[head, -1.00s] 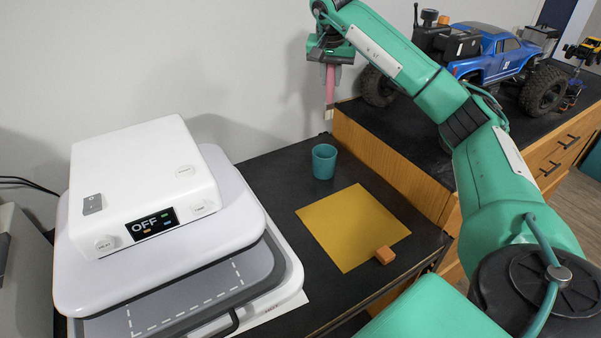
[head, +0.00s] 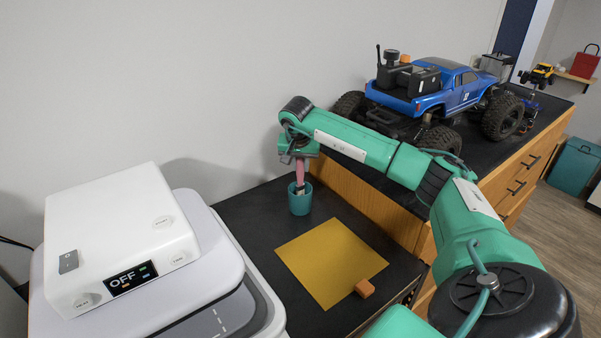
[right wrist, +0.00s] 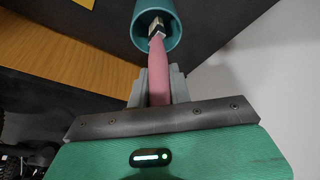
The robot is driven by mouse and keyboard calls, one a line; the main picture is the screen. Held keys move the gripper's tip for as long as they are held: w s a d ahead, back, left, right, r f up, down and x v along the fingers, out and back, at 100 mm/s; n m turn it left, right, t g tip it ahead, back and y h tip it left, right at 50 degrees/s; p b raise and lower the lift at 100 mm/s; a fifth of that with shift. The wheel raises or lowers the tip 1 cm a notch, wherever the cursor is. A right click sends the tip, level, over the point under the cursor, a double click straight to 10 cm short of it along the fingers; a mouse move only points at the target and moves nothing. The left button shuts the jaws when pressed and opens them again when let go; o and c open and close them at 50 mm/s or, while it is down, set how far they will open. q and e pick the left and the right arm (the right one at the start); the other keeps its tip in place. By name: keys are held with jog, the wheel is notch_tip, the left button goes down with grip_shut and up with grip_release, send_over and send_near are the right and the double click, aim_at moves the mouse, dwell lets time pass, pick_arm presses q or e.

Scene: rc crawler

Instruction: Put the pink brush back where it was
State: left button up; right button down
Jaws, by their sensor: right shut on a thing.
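The pink brush (right wrist: 158,75) is held upright, handle up, by my right gripper (head: 299,163). In the right wrist view the gripper (right wrist: 158,88) is shut around its pink handle. The brush's metal end (right wrist: 155,30) reaches into the mouth of the teal cup (right wrist: 157,14). The brush (head: 300,174) also shows in the head view, over the cup (head: 300,202), which stands on the black table. The brush's tip is hidden inside the cup. My left gripper is out of view.
A yellow mat (head: 325,258) with an orange block (head: 364,289) on its corner lies in front of the cup. A white press machine (head: 120,240) stands left. A wooden cabinet (head: 350,187) bearing a blue RC truck (head: 440,88) rises close on the right.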

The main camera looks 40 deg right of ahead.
aim_at(301, 176)
notch_tip(301, 176, down, 3)
jog(key=shift+f+p, duration=0.2)
jog(key=shift+p, duration=0.35)
jog(key=shift+f, duration=0.35)
jog(key=shift+f, duration=0.2)
jog(key=c, duration=1.3)
grip_release()
jog(key=shift+r, duration=0.1)
